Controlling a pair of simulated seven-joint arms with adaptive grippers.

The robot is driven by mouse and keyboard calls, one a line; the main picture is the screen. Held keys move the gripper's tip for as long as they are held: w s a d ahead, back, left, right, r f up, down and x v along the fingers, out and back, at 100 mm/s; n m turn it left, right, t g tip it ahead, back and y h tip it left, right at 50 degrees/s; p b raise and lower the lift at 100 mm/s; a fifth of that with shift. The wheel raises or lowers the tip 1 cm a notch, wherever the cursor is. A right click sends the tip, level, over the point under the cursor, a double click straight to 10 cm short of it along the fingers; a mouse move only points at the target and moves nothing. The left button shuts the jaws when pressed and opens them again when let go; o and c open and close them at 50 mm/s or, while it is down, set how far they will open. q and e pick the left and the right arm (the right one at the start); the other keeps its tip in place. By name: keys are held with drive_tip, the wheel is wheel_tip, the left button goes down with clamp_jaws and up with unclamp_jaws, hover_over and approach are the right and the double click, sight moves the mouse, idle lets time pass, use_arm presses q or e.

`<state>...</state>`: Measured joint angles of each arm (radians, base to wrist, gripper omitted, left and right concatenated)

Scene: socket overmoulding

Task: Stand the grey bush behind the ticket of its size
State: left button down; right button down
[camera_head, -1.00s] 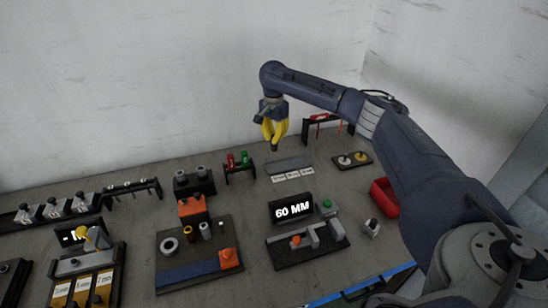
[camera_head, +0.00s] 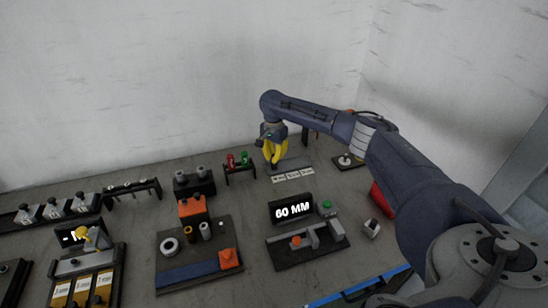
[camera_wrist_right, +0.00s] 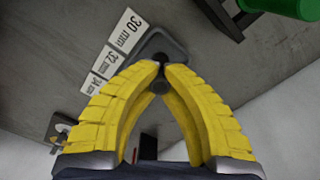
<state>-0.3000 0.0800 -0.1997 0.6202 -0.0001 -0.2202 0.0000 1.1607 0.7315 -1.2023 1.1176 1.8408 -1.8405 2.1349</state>
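My right gripper (camera_head: 273,164) is low at the left end of a dark grey tray (camera_head: 297,162) behind a row of white tickets (camera_head: 293,176). In the right wrist view its yellow fingers (camera_wrist_right: 160,66) close together around a small dark grey piece, which looks like the grey bush (camera_wrist_right: 158,85) and is mostly hidden by the fingers. The bush is over the tray (camera_wrist_right: 172,44) end by the ticket reading 30 mm (camera_wrist_right: 127,30). A 32 mm ticket (camera_wrist_right: 108,61) lies beside it. I cannot tell whether the bush touches the tray. My left gripper is not in view.
A rack with red and green pieces (camera_head: 240,167) stands close left of the tray. A display reading 60 MM (camera_head: 291,211) stands in front. A small plate with round parts (camera_head: 348,161) and a red bin (camera_head: 382,200) are to the right, partly behind my arm.

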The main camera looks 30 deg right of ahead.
drive_tip(key=shift+f, duration=0.1)
drive_tip(key=c, duration=1.6)
unclamp_jaws()
wheel_tip(320, 180, up, 12)
